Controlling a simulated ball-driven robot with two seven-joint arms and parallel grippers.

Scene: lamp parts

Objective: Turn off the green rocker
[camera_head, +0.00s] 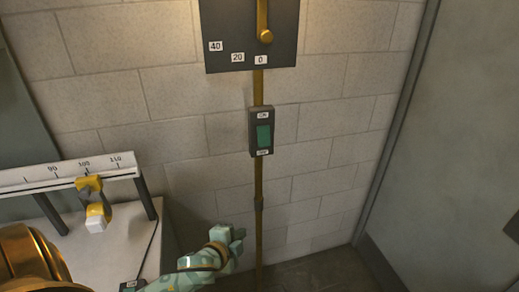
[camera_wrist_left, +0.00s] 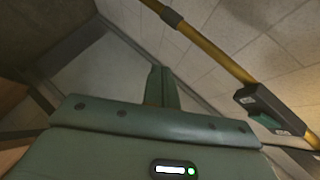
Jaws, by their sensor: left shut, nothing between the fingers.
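The green rocker (camera_head: 263,136) sits in a dark switch box on a brass pipe against the wall, with a label reading ON above it and one that seems to read OFF below. Which way it is tipped is hard to tell. In the left wrist view the switch box (camera_wrist_left: 265,110) shows at the right, with only part of the green rocker visible. My left gripper (camera_head: 238,236) is shut and empty, below and left of the switch box and apart from it. Its closed fingers also show in the left wrist view (camera_wrist_left: 161,88). My right gripper is out of view.
A dark panel (camera_head: 225,30) with number labels and a brass lever (camera_head: 266,35) is above the switch. At left a white scale bar (camera_head: 60,176) with a yellow slider (camera_head: 92,186) stands on a pale bench. A grey door (camera_head: 455,130) is at right. The wall around the switch is clear.

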